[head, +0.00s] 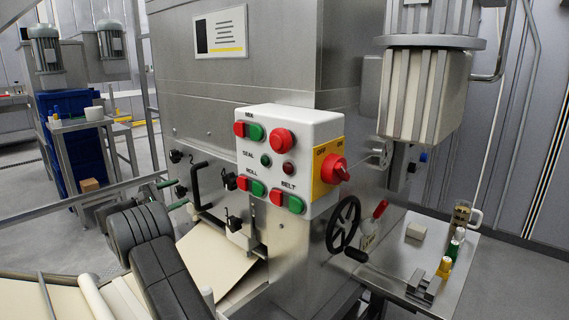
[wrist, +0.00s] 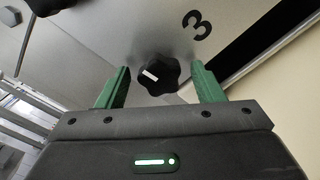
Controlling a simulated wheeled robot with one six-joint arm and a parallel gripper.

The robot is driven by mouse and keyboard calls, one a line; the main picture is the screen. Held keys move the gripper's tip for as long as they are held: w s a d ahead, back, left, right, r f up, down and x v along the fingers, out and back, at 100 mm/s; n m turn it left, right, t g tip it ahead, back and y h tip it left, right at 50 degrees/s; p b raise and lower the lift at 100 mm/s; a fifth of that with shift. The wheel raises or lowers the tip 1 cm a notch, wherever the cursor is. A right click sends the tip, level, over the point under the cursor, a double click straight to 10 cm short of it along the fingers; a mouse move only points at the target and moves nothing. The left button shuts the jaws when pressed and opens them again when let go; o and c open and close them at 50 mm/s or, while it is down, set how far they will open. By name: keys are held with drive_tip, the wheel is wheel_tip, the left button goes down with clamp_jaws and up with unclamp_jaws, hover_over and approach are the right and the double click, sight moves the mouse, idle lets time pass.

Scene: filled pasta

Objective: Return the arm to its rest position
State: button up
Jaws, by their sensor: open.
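My gripper (wrist: 160,80) is open in the wrist view, with one green finger on each side of a black lobed knob (wrist: 158,74) that has a white mark. Gaps show between the knob and both fingers, so they look apart from it. The knob sits on a metal panel (wrist: 105,30) beside a black figure 3. In the head view, my dark grey arm rises at the lower left, and the green fingers of my gripper (head: 171,194) point right toward the machine's face. A small black knob (head: 181,191) shows near their tips.
The steel machine carries a white control box (head: 280,160) with red and green buttons and a red rotary switch (head: 334,170). A black handwheel (head: 343,224) and black handles (head: 197,184) stick out from it. A pale sheet (head: 215,250) lies below. A side table (head: 440,246) stands at right.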

drive_tip(key=n+p, duration=0.4)
drive_tip(key=n, duration=0.2)
drive_tip(key=shift+r+p, duration=0.2)
drive_tip(key=shift+p, duration=0.15)
drive_tip(key=n+p, duration=0.3)
drive_tip(key=n, duration=0.2)
drive_tip(key=shift+f, duration=0.1)
drive_tip(key=shift+a, duration=0.1)
drive_tip(key=shift+s+a+f, duration=0.1)
drive_tip(key=shift+s+a, duration=0.1)
drive_tip(key=shift+s, duration=0.05)
